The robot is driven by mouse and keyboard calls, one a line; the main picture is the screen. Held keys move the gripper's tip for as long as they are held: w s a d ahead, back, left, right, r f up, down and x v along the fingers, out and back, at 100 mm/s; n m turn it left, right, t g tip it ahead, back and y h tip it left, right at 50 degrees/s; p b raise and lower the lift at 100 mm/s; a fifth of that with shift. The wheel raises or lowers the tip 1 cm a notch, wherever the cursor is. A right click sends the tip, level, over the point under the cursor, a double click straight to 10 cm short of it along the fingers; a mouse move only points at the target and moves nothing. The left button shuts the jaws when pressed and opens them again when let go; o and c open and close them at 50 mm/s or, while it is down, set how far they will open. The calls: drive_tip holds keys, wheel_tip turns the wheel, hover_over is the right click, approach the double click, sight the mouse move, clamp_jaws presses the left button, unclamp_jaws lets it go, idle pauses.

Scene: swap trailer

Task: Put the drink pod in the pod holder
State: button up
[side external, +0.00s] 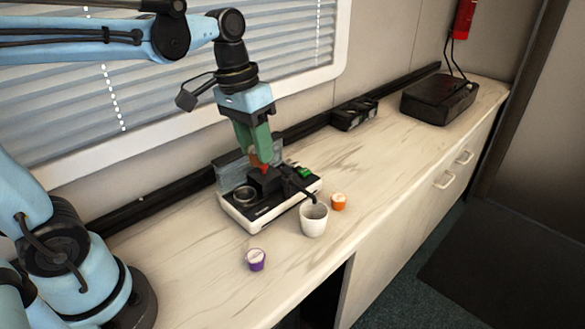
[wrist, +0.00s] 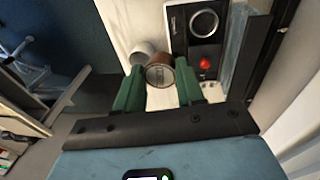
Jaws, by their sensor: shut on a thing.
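My gripper (side external: 258,158) points down above the black and white pod machine (side external: 262,213). Its green fingers are shut on a brown drink pod (wrist: 160,72), which sits between the fingertips in the wrist view. In the side view the held pod is mostly hidden by the fingers. The pod holder (side external: 245,194) is a round ring opening at the machine's left part, and it looks empty. It also shows in the wrist view (wrist: 204,23), up and to the right of the held pod. The pod is apart from the holder.
A white cup (side external: 314,220) stands at the machine's front right. An orange pod (side external: 339,202) and a purple pod (side external: 256,260) stand on the counter. A clear panel (side external: 232,165) rises behind the machine. A black box (side external: 438,98) sits far right. The counter's middle right is clear.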

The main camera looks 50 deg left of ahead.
drive_tip(key=s+d+f+n, duration=0.1)
drive_tip(key=s+d, duration=0.2)
drive_tip(key=d, duration=0.1)
hover_over(247, 198)
drive_tip(key=f, duration=0.7)
drive_tip(key=shift+s+a+f, duration=0.2)
drive_tip(key=shift+f, duration=2.05)
drive_tip(key=shift+f, duration=0.6)
drive_tip(key=o, duration=1)
wheel_tip(247, 198, up, 13)
drive_tip(key=s+a, duration=0.1)
drive_tip(key=shift+s+a+f, duration=0.15)
drive_tip(key=shift+s+a, duration=0.05)
drive_tip(key=shift+a, duration=0.1)
drive_tip(key=s+d+f+m+t+y, duration=0.1)
drive_tip(key=s+d+f+t, duration=0.1)
drive_tip(key=d+t, duration=0.4)
drive_tip(key=shift+s+d+f+y, duration=0.15)
drive_tip(key=shift+d+f+y, duration=0.15)
drive_tip(key=shift+f, duration=0.3)
